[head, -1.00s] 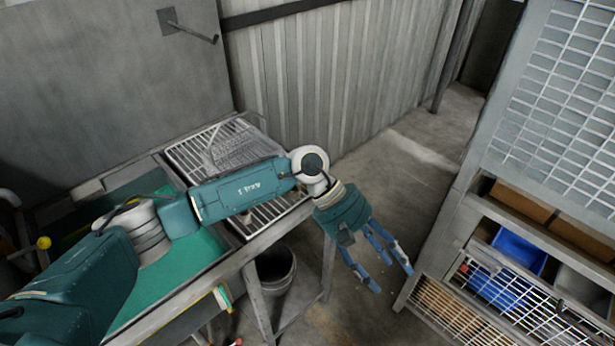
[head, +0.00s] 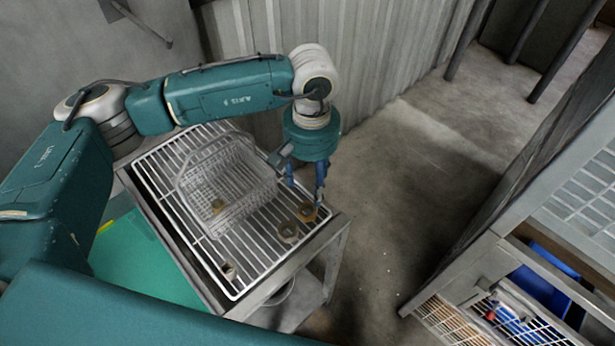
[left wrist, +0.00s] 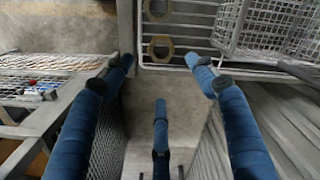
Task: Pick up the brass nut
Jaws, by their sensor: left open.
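A brass nut (head: 306,211) lies on the wire rack (head: 232,288) near its right edge. It also shows in the left wrist view (left wrist: 161,47), just inside the rack's edge. My left gripper (head: 307,192) is open and empty, pointing down close to this nut. In the left wrist view its three blue fingers (left wrist: 162,78) are spread, with the floor beyond the rack's edge between them. A second, greyer nut (head: 288,232) lies beside the brass one, also seen in the left wrist view (left wrist: 157,8). My right gripper is not in view.
A corrugated wall (head: 370,60) is behind. A shelf unit (head: 470,270) stands right, across open floor.

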